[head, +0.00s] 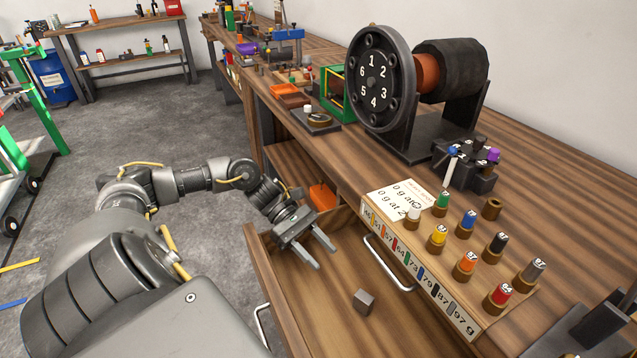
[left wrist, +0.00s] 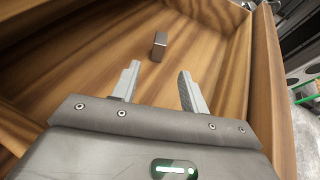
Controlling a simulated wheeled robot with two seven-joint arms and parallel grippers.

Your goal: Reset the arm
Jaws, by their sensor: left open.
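My left gripper (head: 318,257) is over the open wooden drawer (head: 265,275), near its back left part, with its fingers apart and nothing between them. In the left wrist view, the open left gripper (left wrist: 157,90) points toward the drawer's inside. A small grey-brown block (head: 363,301) lies on the drawer floor, beyond the fingertips and apart from them. The block also shows in the left wrist view (left wrist: 159,46). My left arm reaches in from the left of the head view. At the lower right corner of the head view a dark grey part shows; I cannot tell if it is my right gripper.
A rack of coloured numbered weights (head: 438,290) stands on the bench above the drawer. A numbered wheel (head: 373,80) and a valve-like black block (head: 465,165) stand behind it. An orange bin (head: 322,196) sits below the bench top.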

